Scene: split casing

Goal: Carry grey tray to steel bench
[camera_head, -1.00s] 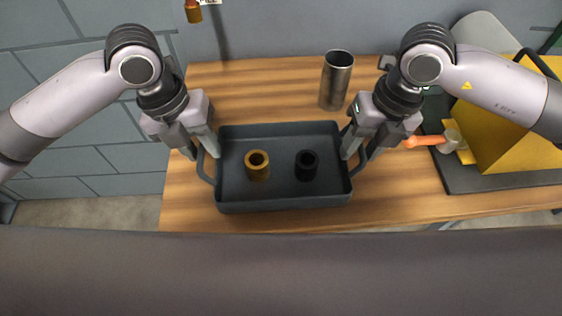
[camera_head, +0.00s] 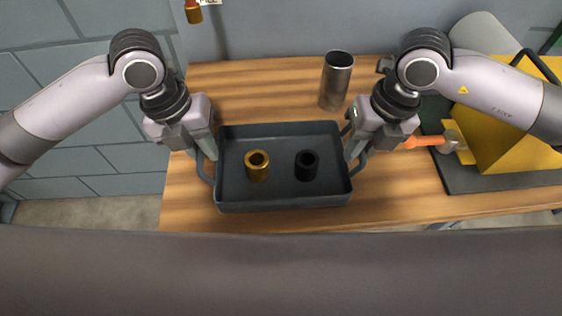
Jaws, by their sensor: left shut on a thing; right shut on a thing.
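The grey tray (camera_head: 283,204) is on the wooden table, near its front edge, with a loop handle on each short side. A brass-coloured ring-shaped part (camera_head: 257,166) and a black ring-shaped part (camera_head: 306,165) stand inside it, apart from each other. My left gripper (camera_head: 207,156) is shut on the tray's left handle. My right gripper (camera_head: 352,156) is shut on the tray's right handle. The fingers partly hide both handles. I cannot tell whether the tray rests on the table or is slightly raised. No steel bench can be made out.
A steel cup (camera_head: 336,80) stands on the wooden table (camera_head: 400,195) behind the tray's right side. At the right are a dark mat (camera_head: 470,182), a yellow case (camera_head: 497,130) and an orange-handled tool (camera_head: 426,142). A block wall (camera_head: 60,135) is at the left.

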